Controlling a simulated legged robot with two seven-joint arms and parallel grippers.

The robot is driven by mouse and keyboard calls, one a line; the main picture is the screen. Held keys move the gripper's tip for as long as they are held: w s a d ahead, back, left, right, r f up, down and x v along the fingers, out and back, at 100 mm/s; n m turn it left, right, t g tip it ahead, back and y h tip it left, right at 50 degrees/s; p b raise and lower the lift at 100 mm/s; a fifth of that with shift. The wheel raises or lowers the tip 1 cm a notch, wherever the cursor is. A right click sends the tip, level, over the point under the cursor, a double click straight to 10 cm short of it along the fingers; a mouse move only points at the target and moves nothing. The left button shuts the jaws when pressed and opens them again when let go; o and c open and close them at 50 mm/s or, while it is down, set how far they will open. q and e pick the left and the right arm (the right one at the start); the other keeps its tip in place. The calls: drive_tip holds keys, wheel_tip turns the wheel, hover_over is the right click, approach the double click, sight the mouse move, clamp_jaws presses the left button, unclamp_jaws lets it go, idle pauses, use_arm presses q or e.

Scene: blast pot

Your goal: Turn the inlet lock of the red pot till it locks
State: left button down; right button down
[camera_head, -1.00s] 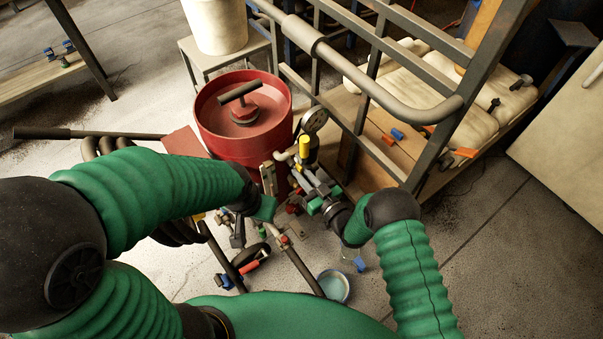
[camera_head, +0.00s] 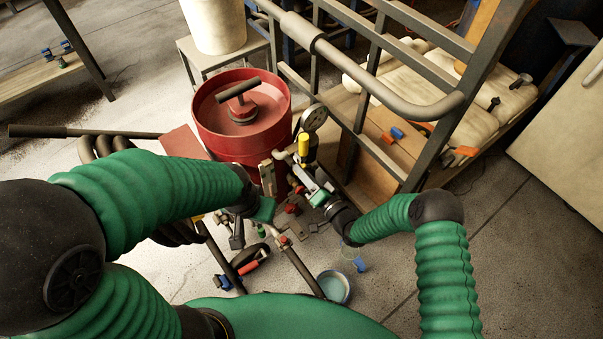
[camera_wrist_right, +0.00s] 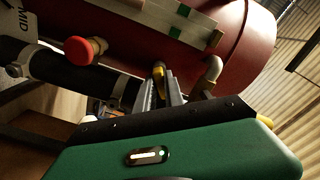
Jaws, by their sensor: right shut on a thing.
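The red pot (camera_head: 240,140) stands upright in the head view, with a dark T-handle (camera_head: 238,90) on its lid. My right gripper (camera_head: 300,177) is at the fittings on the pot's right side, below the gauge. In the right wrist view its fingers (camera_wrist_right: 167,92) are shut on a small yellow-tipped part (camera_wrist_right: 159,72), which looks like the inlet lock; the fingers hide most of it. The pot's red side (camera_wrist_right: 120,45) is just beyond. My left gripper (camera_head: 240,232) is low in front of the pot; its jaws are too small and dark to read.
A pressure gauge (camera_head: 313,118) and a yellow-capped fitting (camera_head: 303,144) stand close by my right gripper. A metal rack (camera_head: 372,75) rises close on the right. A red knob (camera_wrist_right: 79,50) shows in the right wrist view. A blue-rimmed bowl (camera_head: 333,287) sits on the floor.

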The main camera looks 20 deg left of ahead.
drive_tip(key=m, duration=0.2)
drive_tip(key=m+b, duration=0.1)
drive_tip(key=m, duration=0.1)
drive_tip(key=m+b, duration=0.1)
drive_tip(key=m, duration=0.2)
drive_tip(key=shift+d+f, duration=0.25)
drive_tip(key=shift+f, duration=0.15)
idle(0.3)
drive_tip(key=c, duration=1.7)
unclamp_jaws()
drive_tip(key=shift+o, duration=1.3)
drive_tip(key=shift+w+d, duration=0.1)
drive_tip(key=shift+r, duration=0.1)
drive_tip(key=shift+r, duration=0.1)
drive_tip(key=p+v, duration=0.4)
drive_tip(key=v, duration=1.3)
